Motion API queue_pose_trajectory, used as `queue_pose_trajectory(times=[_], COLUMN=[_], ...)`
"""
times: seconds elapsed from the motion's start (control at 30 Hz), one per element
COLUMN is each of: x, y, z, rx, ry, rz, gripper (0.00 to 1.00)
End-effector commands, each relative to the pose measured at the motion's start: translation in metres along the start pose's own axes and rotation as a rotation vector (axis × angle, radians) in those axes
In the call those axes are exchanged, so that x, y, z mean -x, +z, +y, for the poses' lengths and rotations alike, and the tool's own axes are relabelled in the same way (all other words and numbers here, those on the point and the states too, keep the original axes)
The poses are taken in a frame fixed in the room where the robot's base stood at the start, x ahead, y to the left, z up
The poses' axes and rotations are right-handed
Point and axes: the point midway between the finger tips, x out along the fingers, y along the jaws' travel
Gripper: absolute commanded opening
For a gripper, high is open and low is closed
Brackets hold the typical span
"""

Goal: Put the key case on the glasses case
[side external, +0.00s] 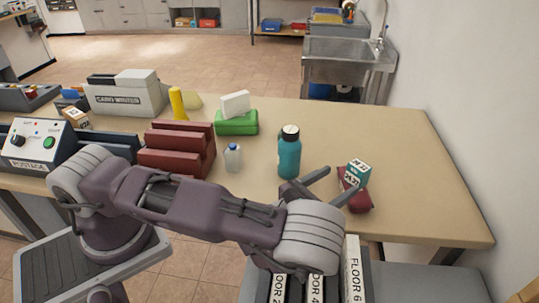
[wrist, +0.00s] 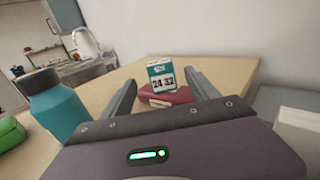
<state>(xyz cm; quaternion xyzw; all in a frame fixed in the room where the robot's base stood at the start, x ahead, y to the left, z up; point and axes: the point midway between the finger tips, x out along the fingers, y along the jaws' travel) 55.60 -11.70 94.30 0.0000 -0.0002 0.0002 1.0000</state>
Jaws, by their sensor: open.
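A dark red case (side external: 358,203) lies on the table at the right; it also shows in the wrist view (wrist: 172,97). A small teal and white box (side external: 359,174) with printed figures stands on it, and it shows upright in the wrist view (wrist: 161,75). A green case (side external: 237,123) lies further back with a white box (side external: 235,104) on top. I cannot tell for sure which is the key case or the glasses case. My gripper (side external: 340,181) is open and empty, its fingers pointing at the red case and teal box; in the wrist view (wrist: 162,84) both show between the fingers.
A teal bottle (side external: 289,155) stands close left of my gripper, and a small clear bottle (side external: 233,158) further left. A dark red stepped rack (side external: 178,150) and a yellow cylinder (side external: 177,103) stand beyond. Floor-labelled slots (side external: 315,287) are at the front. The table's back right is clear.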

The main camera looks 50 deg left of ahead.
Motion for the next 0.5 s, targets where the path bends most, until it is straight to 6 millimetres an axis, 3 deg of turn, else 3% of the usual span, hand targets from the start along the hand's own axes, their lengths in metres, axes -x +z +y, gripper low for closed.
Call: queue_pose_trajectory(times=[0.07,0.13,0.17,0.27,0.3,0.37,0.4,0.5], x=[-0.001,-0.003,-0.003,0.017,0.036,0.075,0.106,0.19], y=[0.005,0.028,0.043,0.107,0.128,0.151,0.161,0.166], z=[0.004,0.023,0.037,0.111,0.145,0.188,0.211,0.24], rx=[0.008,0.045,0.07,0.215,0.29,0.421,0.524,0.842], ry=[0.019,0.11,0.177,0.516,0.677,0.917,1.077,1.449], rz=[-0.009,-0.048,-0.074,-0.179,-0.213,-0.25,-0.266,-0.271], gripper=[0.69,0.69,0.69,0.69,0.69,0.69,0.69,0.69])
